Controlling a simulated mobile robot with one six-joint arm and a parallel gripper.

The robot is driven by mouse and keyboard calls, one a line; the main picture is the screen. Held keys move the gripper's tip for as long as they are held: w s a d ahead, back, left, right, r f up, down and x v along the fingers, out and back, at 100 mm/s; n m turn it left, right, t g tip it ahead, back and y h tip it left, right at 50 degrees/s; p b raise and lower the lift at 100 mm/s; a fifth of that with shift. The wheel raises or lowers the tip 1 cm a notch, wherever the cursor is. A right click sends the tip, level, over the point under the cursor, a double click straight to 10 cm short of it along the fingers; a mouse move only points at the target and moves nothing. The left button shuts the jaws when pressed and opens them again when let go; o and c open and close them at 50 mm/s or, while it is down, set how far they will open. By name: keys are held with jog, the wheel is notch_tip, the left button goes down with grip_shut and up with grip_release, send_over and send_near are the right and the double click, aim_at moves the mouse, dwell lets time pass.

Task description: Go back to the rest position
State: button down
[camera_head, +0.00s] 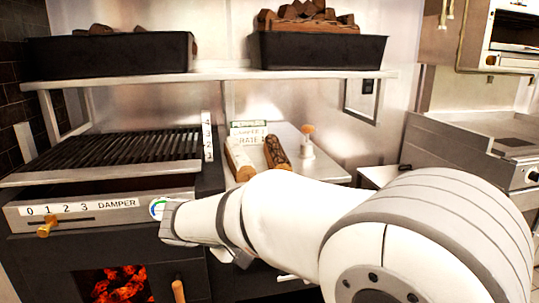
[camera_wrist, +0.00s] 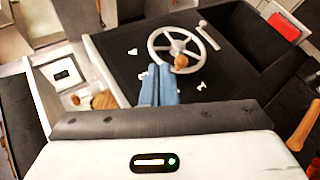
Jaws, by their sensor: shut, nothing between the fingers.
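My gripper (camera_wrist: 160,72) shows in the wrist view as two blue fingers pressed together with nothing between them. The fingertips point at a dark panel, just below a pale spoked handwheel (camera_wrist: 152,45) with a wooden knob (camera_wrist: 181,62). I cannot tell whether the fingertips touch the wheel; they appear apart from the knob. In the head view my white arm reaches from the lower right toward the grill front, and its wrist hides the fingers and the wheel.
The grill (camera_head: 110,152) stands at the left, above a damper scale (camera_head: 85,209) with a brass lever (camera_head: 48,228) and glowing coals (camera_head: 120,284). Two logs (camera_head: 277,152) lie on a side table (camera_head: 318,166). Black bins (camera_head: 318,52) sit on a shelf (camera_head: 222,75).

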jog(key=s+d+r+m+g+y+p, duration=0.1)
jog(key=s+d+r+m+g+p, duration=0.2)
jog(key=d, duration=0.4)
jog(key=s+d+r+g+y+p, duration=0.2)
jog(key=s+d+r+p, duration=0.2)
jog(key=s+d+p, duration=0.15)
jog(key=s+d+r+m+y+p, duration=0.2)
jog(key=s+p, duration=0.2)
jog(key=s, duration=0.1)
jog(key=s+d+r+m+y+p, duration=0.3)
jog(key=s+p, duration=0.1)
jog(key=s, duration=0.1)
jog(key=shift+s+p, duration=0.35)
jog(key=shift+p, duration=0.05)
